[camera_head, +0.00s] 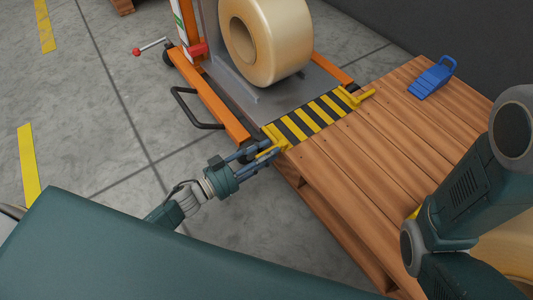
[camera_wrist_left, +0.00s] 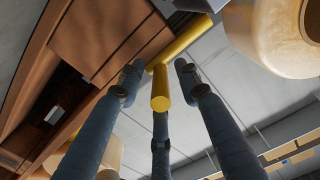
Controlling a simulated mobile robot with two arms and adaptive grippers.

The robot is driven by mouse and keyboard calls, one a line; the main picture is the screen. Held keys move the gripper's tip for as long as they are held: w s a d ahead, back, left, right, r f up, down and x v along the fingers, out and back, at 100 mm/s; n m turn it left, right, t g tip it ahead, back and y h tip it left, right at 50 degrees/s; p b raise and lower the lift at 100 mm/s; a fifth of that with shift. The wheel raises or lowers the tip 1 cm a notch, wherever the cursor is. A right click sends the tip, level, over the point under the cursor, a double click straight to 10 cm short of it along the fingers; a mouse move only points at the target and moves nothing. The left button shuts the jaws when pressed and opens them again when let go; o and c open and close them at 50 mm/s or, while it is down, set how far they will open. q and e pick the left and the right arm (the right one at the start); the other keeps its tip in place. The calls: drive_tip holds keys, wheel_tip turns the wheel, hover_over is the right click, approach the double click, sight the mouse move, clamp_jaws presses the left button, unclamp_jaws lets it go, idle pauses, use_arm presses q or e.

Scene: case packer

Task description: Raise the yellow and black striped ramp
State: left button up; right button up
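The yellow and black striped ramp (camera_head: 310,117) lies flat between the grey lift platform (camera_head: 253,113) and the wooden pallet (camera_head: 365,150). It has a yellow handle at its far right end (camera_head: 366,97) and one at its near left end (camera_head: 272,150). My left gripper (camera_head: 262,152) is at the near left handle. In the left wrist view, the blue-grey fingers (camera_wrist_left: 158,85) are spread around the yellow handle's peg (camera_wrist_left: 160,92), with gaps visible on both sides. My right arm shows at the right, but its gripper is out of view.
A large cream roll (camera_head: 265,40) stands on the lift platform, which has an orange frame (camera_head: 210,98) and a black loop handle (camera_head: 190,110). A blue wedge (camera_head: 432,78) lies on the pallet's far end.

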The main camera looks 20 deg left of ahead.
use_arm(q)
clamp_jaws()
